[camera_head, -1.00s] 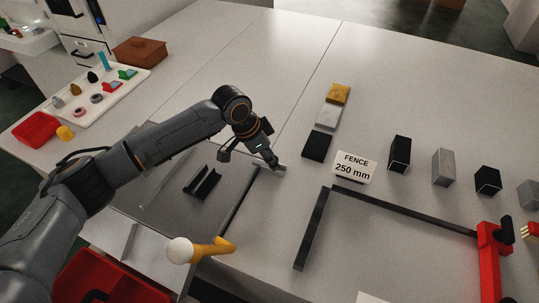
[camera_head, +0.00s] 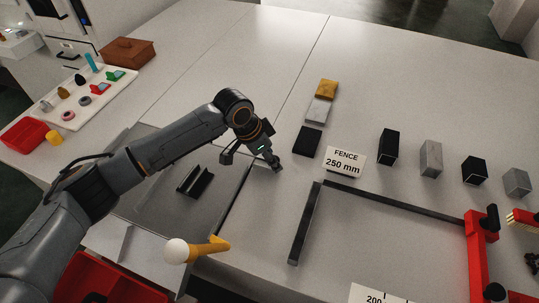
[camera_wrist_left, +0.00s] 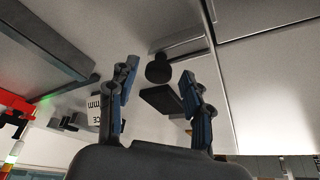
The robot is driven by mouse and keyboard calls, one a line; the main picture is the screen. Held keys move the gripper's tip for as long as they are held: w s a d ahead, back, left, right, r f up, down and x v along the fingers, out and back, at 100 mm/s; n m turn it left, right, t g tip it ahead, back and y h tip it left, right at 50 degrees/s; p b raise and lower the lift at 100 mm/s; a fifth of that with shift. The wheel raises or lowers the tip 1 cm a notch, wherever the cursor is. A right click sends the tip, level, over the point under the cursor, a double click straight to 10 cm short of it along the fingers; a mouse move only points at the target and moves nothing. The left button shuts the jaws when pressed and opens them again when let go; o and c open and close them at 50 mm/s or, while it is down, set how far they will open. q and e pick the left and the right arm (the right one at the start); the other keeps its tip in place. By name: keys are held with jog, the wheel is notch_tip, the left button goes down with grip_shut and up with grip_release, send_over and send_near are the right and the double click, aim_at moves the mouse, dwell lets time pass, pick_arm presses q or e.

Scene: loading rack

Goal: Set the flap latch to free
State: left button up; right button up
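My left gripper (camera_head: 277,166) is over the table beside the right edge of a grey recessed panel (camera_head: 150,200). In the left wrist view its two blue-grey fingers (camera_wrist_left: 158,100) stand apart, with nothing held. A black round knob (camera_wrist_left: 158,70) on a short stem shows ahead of the fingers, beside a pale bar; I cannot tell for sure whether it is the flap latch. In the head view the gripper hides that spot. A yellow lever (camera_head: 205,249) with a white ball end stands at the panel's near right corner. My right gripper is not in view.
A black tile (camera_head: 307,141) lies right of the gripper, beside the FENCE 250 mm sign (camera_head: 345,161). A dark fence bar (camera_head: 400,203) and a red post (camera_head: 478,250) are at the right. A black bracket (camera_head: 195,181) lies on the panel.

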pick_arm(q)
jog(key=v, duration=1.2)
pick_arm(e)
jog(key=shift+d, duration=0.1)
